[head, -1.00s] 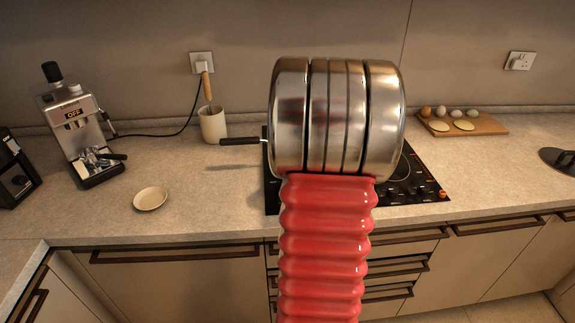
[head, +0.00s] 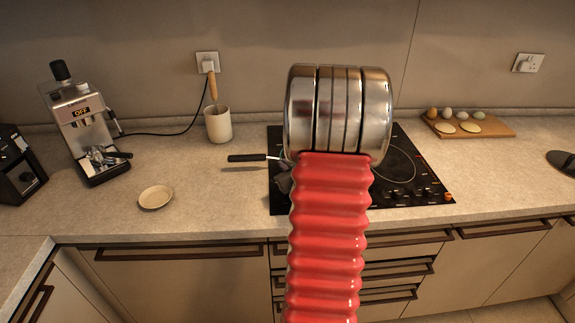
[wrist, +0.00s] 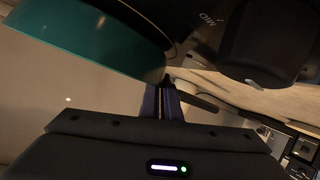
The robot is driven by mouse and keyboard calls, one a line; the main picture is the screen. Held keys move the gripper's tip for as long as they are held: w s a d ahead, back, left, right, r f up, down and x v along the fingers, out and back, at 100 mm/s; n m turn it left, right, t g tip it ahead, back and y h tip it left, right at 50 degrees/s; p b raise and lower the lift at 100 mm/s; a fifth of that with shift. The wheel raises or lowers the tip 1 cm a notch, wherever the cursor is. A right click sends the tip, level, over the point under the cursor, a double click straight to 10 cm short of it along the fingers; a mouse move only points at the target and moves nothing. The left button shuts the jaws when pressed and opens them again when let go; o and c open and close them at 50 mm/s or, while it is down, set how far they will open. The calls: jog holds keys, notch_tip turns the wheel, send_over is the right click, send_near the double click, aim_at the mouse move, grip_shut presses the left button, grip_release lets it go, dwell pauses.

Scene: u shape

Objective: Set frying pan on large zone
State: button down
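The frying pan shows in the head view as a black handle (head: 247,158) pointing left over the counter; my arm hides most of its body. In the wrist view the pan's teal side (wrist: 90,45) fills the upper left. My gripper (wrist: 167,100) appears shut on the pan near the handle's root, though the contact is dark and partly hidden. The handle seems raised, with a faint shadow below it. The black cooktop (head: 425,185) lies under and behind my arm. A ringed cooking zone (head: 398,165) shows on its right; the other zones are mostly hidden.
An espresso machine (head: 82,125) and a small plate (head: 155,197) are on the left. A utensil crock (head: 218,124) stands behind the handle. A wooden board with eggs (head: 490,127) is at the back right. Open counter lies between plate and cooktop.

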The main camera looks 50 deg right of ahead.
jog(key=shift+f, duration=0.2)
jog(key=c, duration=2)
grip_release()
jog(key=shift+f, duration=0.1)
jog(key=v, duration=1.2)
